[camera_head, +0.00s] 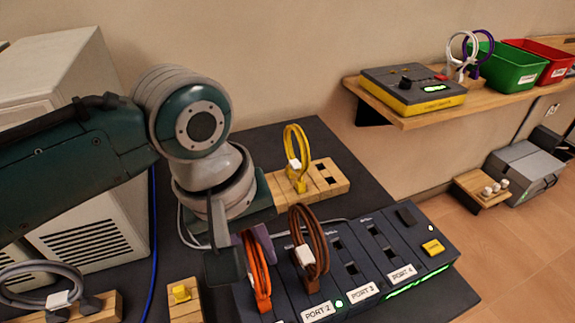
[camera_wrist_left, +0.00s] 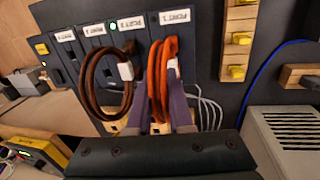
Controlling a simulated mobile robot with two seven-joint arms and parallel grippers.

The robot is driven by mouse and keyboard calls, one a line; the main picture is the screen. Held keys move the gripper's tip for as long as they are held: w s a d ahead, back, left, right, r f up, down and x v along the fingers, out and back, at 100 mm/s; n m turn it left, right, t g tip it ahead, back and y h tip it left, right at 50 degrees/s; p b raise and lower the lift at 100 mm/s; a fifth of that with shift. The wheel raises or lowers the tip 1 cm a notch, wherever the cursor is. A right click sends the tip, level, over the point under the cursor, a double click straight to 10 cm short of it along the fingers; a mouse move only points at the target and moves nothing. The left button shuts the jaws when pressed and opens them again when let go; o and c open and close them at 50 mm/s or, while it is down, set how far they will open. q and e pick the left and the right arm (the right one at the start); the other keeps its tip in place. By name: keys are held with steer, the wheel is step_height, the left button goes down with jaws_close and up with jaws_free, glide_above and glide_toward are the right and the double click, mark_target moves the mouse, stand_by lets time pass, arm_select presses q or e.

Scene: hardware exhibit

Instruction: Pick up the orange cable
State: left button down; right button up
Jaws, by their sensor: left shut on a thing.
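The orange cable (camera_head: 260,283) is a coiled loop at the left end of the dark port panel (camera_head: 372,267). In the left wrist view the orange cable (camera_wrist_left: 163,62) stands at PORT 1, its upper end at the panel. My left gripper (camera_head: 251,256) is around the loop; in the wrist view its two purple fingers (camera_wrist_left: 158,90) press on it from both sides. The gripper is shut on the orange cable. In the head view the fingers and arm hide part of the loop. My right gripper is in neither view.
A brown cable (camera_head: 322,250) with a white tag stands close beside the orange one at PORT 2. A yellow cable (camera_head: 305,145) stands on a wooden block (camera_head: 336,176) behind. A grey cable (camera_head: 22,302) lies at the left. A blue cable (camera_head: 153,225) runs along the table.

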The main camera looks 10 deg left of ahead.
arm_select(q)
steer(key=shift+r, duration=0.15)
step_height(320, 180, up, 20)
steer(key=p, duration=0.4)
stand_by(0.8)
